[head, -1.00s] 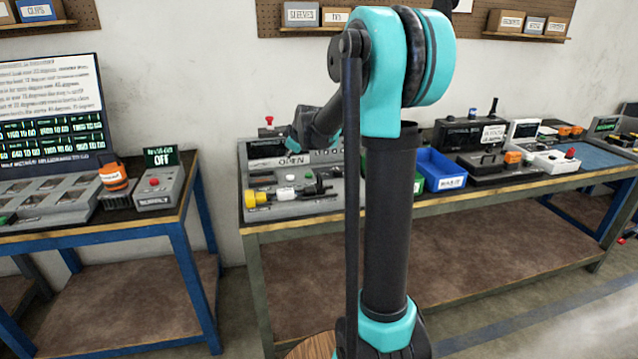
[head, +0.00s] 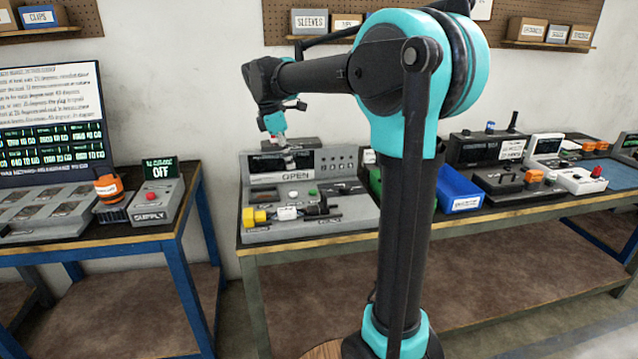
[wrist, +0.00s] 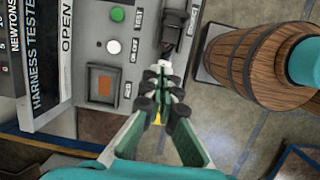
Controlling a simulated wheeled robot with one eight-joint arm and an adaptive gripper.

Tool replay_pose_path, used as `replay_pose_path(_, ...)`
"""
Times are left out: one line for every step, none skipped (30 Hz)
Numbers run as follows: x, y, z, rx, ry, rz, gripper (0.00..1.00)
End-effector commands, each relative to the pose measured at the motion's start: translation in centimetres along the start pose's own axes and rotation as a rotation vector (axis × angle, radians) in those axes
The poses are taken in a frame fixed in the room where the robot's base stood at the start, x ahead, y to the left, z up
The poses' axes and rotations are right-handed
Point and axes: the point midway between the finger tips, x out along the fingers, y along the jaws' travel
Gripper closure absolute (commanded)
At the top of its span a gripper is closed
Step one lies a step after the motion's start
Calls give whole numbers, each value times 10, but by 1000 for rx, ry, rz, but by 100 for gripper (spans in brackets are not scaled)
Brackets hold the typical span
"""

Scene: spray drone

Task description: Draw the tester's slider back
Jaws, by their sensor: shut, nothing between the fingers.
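The harness tester (head: 352,211) is a grey console on the bench, its display reading OPEN. Along its front lie a yellow plug (head: 255,217), a white connector piece (head: 287,213) and a black clamp-like part (head: 320,209), which looks like the slider; its exact setting is unclear. My gripper (head: 285,155) hangs above the tester in the head view. In the wrist view my gripper (wrist: 158,85) is shut and empty, over the connector row. It hides much of the row; the black part (wrist: 172,30) shows beyond the fingertips, with bits of white and yellow around them.
Green (wrist: 117,14) and white (wrist: 113,46) buttons and an orange switch (wrist: 104,84) lie beside the row. A blue bin (head: 458,190) stands right of the tester. A supply box (head: 157,196) reading OFF is on the left bench.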

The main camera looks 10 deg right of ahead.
Motion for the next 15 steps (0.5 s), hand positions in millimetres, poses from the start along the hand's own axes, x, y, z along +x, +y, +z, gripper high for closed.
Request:
replay_pose_path(-7, -6, 1, -16, -21, -17, 100)
replay_pose_path(-9, -9, 2, -22, -31, -25, 100)
replay_pose_path(-12, -12, 3, -28, -42, -34, 100)
replay_pose_path(-13, -13, 4, -30, -47, -38, 100)
replay_pose_path(-14, -14, 4, -32, -51, -41, 100)
replay_pose_path(-15, -15, 5, -33, -54, -43, 100)
replay_pose_path(-15, -15, 5, -34, -54, -44, 100)
replay_pose_path(-15, -15, 5, -34, -54, -44, 100)
replay_pose_path(-15, -15, 5, -33, -54, -44, 100)
replay_pose_path(-15, -15, 5, -33, -54, -44, 100)
replay_pose_path(-15, -15, 5, -33, -53, -44, 100)
replay_pose_path(-15, -15, 5, -33, -53, -43, 100)
replay_pose_path(-15, -15, 5, -33, -53, -43, 100)
replay_pose_path(-14, -15, 5, -33, -53, -43, 100)
replay_pose_path(-14, -15, 5, -33, -52, -43, 100)
